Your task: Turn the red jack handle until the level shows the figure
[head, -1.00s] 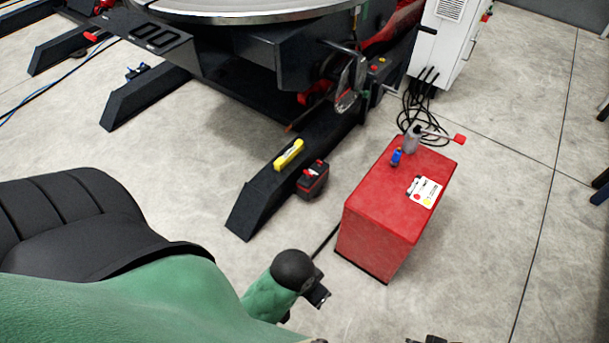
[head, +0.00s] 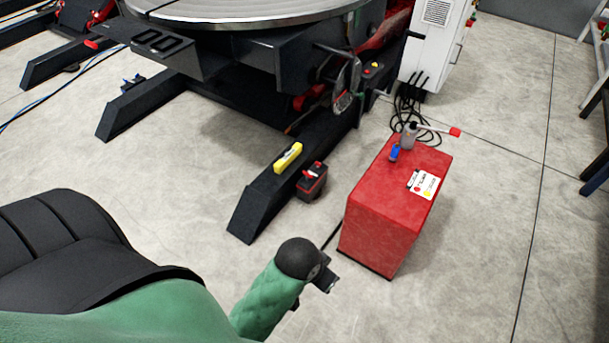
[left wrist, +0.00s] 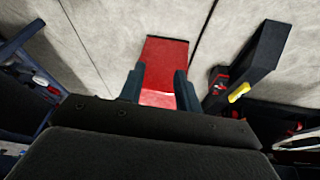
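A yellow level (head: 288,157) lies on the sloping dark foot (head: 262,197) of the positioner. It also shows in the left wrist view (left wrist: 238,92); its reading is too small to make out. Beside the foot, on the floor, sits a small black unit with red parts (head: 312,180). A lever with a red grip (head: 455,132) sticks out to the right from a grey cylinder (head: 409,136) on the red cabinet (head: 385,218). My left gripper (left wrist: 160,72) is open and empty, with the cabinet seen beyond its fingers. In the head view my green-sleeved arm ends left of the cabinet. My right gripper is out of view.
A small blue item (head: 394,152) and a label card (head: 422,184) are on the cabinet top. Black cables (head: 408,105) hang from the white control box (head: 430,50). The positioner's round table (head: 240,10) is at the top. Floor right of the cabinet is clear.

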